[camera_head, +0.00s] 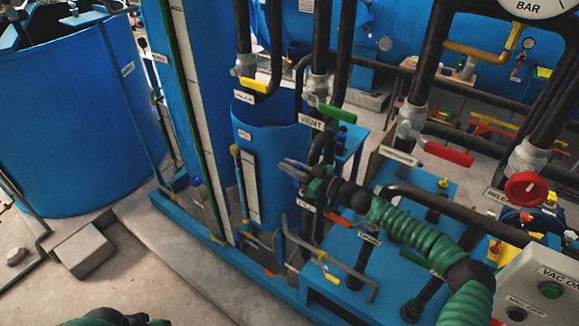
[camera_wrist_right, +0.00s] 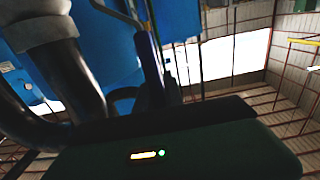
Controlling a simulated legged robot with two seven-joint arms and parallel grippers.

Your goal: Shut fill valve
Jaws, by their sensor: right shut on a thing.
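My right gripper (camera_head: 294,170) is at a black pipe in the middle of the head view, just below the green-handled valve marked VENT. It is shut on a dark blue valve handle, which stands upright between the fingers in the right wrist view (camera_wrist_right: 150,68). In the head view the gripper hides most of this handle and its valve body. A white label (camera_head: 306,207) just below is partly covered and I cannot read it fully, so I cannot confirm it names the fill valve. My left gripper is not in view; only a green part of my left arm shows at the bottom left.
Other handles are near: yellow (camera_head: 254,85), green (camera_head: 338,112), red lever (camera_head: 448,153) and red round wheel (camera_head: 525,187). A blue cylinder (camera_head: 262,150) stands behind the gripper. A grey control box (camera_head: 535,285) is at lower right. Open floor lies at lower left.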

